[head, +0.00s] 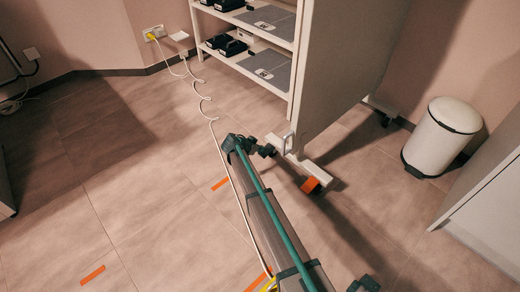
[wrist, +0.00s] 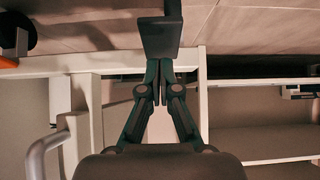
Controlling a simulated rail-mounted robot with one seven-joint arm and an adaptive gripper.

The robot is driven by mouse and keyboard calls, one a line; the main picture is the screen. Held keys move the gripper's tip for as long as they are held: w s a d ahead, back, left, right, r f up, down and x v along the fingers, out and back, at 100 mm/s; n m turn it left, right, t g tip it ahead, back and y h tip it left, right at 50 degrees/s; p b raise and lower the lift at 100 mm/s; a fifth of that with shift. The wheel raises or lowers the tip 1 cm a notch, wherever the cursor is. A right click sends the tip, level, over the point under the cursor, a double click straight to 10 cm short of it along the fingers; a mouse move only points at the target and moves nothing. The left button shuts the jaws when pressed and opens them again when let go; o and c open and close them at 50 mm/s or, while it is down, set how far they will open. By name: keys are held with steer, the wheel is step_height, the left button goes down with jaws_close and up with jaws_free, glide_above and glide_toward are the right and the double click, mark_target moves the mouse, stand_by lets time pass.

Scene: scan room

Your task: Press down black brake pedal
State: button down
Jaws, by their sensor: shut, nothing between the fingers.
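The black brake pedal (wrist: 160,38) shows in the wrist view as a dark flat plate at the top centre, just beyond my fingertips. My gripper (wrist: 160,66) is shut and empty, its dark fingers together and pointing at the plate. The tips meet the plate's lower edge in the picture; I cannot tell whether they touch it. In the head view my gripper (head: 264,150) is low at the near left end of the white cart's foot. There it blends with the dark caster parts, and I cannot pick out the pedal.
An orange pedal (head: 311,185) is on the caster at the foot's other end. The white shelf cart (head: 335,80) has a metal loop handle (head: 288,142) close to my gripper. A white cable (head: 205,103) runs along the floor. A white bin (head: 441,138) stands at right. Floor at left is mostly clear.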

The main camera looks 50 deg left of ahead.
steer(key=p+v, duration=0.4)
steer(key=v, duration=0.9)
